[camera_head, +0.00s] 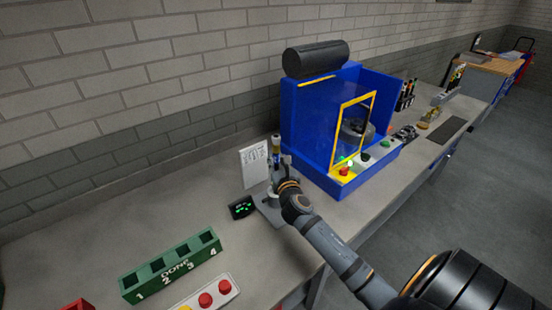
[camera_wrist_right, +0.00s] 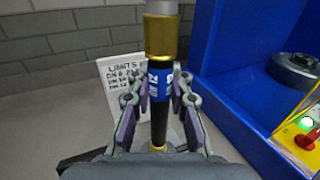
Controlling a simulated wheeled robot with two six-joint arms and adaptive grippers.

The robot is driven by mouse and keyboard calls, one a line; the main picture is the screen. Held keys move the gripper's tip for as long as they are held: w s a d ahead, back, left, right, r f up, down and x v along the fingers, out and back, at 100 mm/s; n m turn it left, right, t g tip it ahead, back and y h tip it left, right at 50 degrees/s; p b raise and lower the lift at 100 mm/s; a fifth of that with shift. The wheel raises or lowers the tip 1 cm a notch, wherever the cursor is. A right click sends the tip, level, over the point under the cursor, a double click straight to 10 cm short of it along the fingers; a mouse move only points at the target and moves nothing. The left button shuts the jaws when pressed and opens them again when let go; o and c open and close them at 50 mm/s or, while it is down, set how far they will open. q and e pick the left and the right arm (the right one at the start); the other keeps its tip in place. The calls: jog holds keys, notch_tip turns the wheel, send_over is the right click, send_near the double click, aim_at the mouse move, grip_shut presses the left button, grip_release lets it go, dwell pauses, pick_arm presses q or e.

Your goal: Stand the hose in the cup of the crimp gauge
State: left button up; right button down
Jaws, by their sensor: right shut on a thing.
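The hose (camera_wrist_right: 158,118) is black with a blue band, and a brass fitting with a silvery collar sits at its top. My right gripper (camera_wrist_right: 160,95) is shut on it at the blue band and holds it upright. In the head view the hose (camera_head: 276,146) shows small above my right gripper (camera_head: 279,162). The crimp gauge (camera_head: 270,215) has a grey base plate on the bench below the gripper, with a dark display (camera_head: 242,207) showing green digits beside it. The hose's lower end and the cup are hidden, so I cannot tell whether they touch. My left gripper is not in view.
A white limits card (camera_head: 254,163) stands behind the gauge. A blue machine (camera_head: 315,120) with a yellow-framed opening is close on the right. A green numbered rack (camera_head: 170,266) and a button box (camera_head: 207,294) are at the front left. Bare bench (camera_head: 110,240) lies left.

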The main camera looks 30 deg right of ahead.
jog(key=shift+f+b, duration=1.75)
jog(key=shift+f, duration=0.65)
jog(key=c, duration=1.1)
grip_release()
jog(key=v, duration=1.2)
